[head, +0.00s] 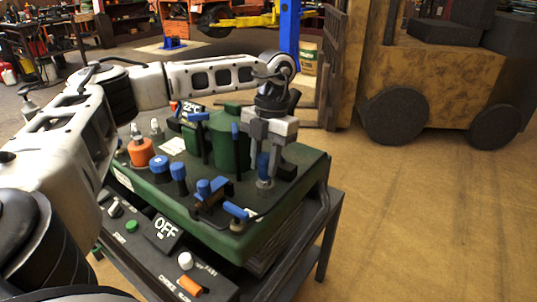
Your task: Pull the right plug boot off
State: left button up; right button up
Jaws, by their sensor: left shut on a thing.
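My left gripper (262,168) reaches down over the right side of the green mower deck (222,240). A grey metal part shows just below the boot, low between the fingers. I cannot tell whether the boot is still seated on it, as the fingers hide part of the contact. A green engine block (224,143) stands just left of the gripper. My right gripper is not in view.
Blue caps (161,167), an orange knob (140,151) and a blue-ended lever (235,210) stand on the deck. A yellow-brown vehicle (430,75) stands at the back right. The floor (430,220) on the right is clear.

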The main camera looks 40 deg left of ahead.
pick_arm(q)
jog(key=shift+w+r+p, duration=0.7)
jog(key=shift+r+p, duration=0.15)
jog(key=shift+r, duration=0.1)
jog(key=shift+w+a+r+p, duration=0.15)
jog(key=shift+w+r+p, duration=0.45)
jog(key=shift+w, duration=0.2)
jog(key=shift+w+a+r+p, duration=0.1)
jog(key=shift+w+r+p, duration=0.2)
jog(key=shift+w, duration=0.2)
jog(key=shift+w+r+p, duration=0.15)
jog(key=shift+w+p, duration=0.1)
jog(key=shift+w, duration=0.25)
jog(key=shift+w+a+r+p, duration=0.15)
jog(key=shift+w+p, duration=0.35)
jog(key=shift+w, duration=1.1)
jog(key=shift+w+a+f, duration=0.1)
jog(key=shift+w+f, duration=0.1)
jog(key=shift+w, duration=0.55)
jog(key=shift+w+a+f, duration=0.1)
jog(key=shift+w+f, duration=0.05)
jog(key=shift+w, duration=0.55)
jog(key=o, duration=0.7)
